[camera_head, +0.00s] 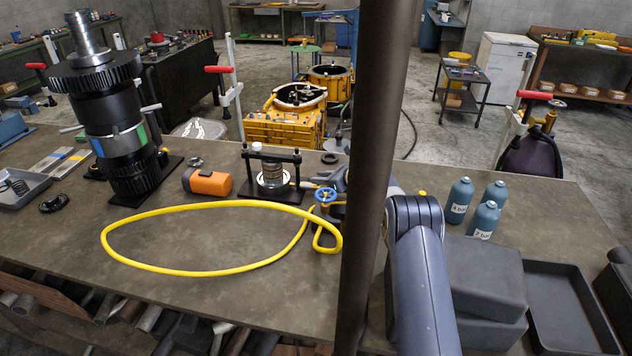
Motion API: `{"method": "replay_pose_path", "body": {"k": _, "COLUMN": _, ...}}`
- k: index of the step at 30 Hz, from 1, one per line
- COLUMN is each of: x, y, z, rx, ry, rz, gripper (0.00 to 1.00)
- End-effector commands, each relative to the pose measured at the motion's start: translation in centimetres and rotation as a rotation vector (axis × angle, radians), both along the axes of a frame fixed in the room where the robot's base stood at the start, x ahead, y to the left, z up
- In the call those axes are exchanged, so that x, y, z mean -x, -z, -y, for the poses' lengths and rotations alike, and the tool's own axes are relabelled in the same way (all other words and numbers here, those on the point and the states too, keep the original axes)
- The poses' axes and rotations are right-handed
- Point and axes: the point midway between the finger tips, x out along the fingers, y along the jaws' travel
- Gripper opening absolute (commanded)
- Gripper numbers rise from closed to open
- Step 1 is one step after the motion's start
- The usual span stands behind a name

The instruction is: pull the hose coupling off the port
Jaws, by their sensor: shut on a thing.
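A yellow hose (190,271) lies in a large loop on the workbench. Its right part bends round in a small loop below a valve with a blue handwheel (325,195). My gripper (331,182) is at this valve, reaching in from the right, and is shut on the hose coupling. The coupling and the port are too small and too covered to make out, so I cannot tell whether they are joined. A dark upright bar close to the camera hides part of my wrist.
An orange-and-black block (207,182) and a small press with a coil (272,178) stand left of the valve. A tall black gear shaft (118,130) stands further left. Blue bottles (459,200), grey boxes (487,270) and a black tray (570,305) are on the right.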

Motion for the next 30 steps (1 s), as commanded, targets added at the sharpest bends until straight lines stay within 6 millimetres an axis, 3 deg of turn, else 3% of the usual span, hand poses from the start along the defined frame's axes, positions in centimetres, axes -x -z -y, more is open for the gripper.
{"method": "replay_pose_path", "body": {"k": 8, "x": 0.1, "y": 0.1, "z": 0.5, "rx": 0.002, "ry": 0.002, "rz": -0.001, "gripper": 0.00}}
{"method": "replay_pose_path", "body": {"k": 9, "x": 0.1, "y": 0.1, "z": 0.5, "rx": 0.002, "ry": 0.002, "rz": -0.001, "gripper": 0.26}}
{"method": "replay_pose_path", "body": {"k": 17, "x": 0.1, "y": 0.0, "z": 0.4, "rx": 0.001, "ry": 0.001, "rz": -0.002, "gripper": 0.47}}
{"method": "replay_pose_path", "body": {"k": 25, "x": 0.1, "y": 0.0, "z": 0.5, "rx": 0.001, "ry": 0.001, "rz": 0.000, "gripper": 0.47}}
{"method": "replay_pose_path", "body": {"k": 30, "x": 0.7, "y": -0.5, "z": 1.6, "rx": 0.001, "ry": 0.003, "rz": 0.000, "gripper": 0.47}}
